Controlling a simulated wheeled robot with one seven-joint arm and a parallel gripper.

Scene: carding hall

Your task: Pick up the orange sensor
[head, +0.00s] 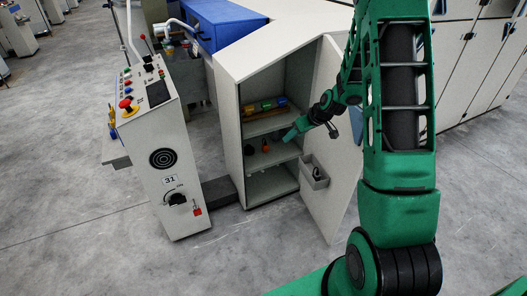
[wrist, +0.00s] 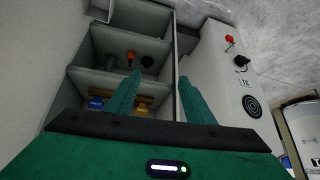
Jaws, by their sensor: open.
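A small orange thing that looks like the orange sensor (wrist: 130,57) is on the middle shelf of the open cabinet in the wrist view. It also shows in the head view (head: 265,147), small and partly dark. A black rounded thing (wrist: 147,62) is beside it on the same shelf. My gripper (wrist: 172,76) is open, with two green fingers apart and nothing between them. In the head view my gripper (head: 291,135) is at the cabinet opening, close to the middle shelf and to the right of the orange thing.
The cabinet door (head: 330,165) stands open at right, with a small grey bin (head: 314,173) on its inside. The upper shelf (head: 262,121) carries several coloured cylinders. A control console (head: 165,160) with a red padlock (head: 197,211) stands to the left. The floor in front is clear.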

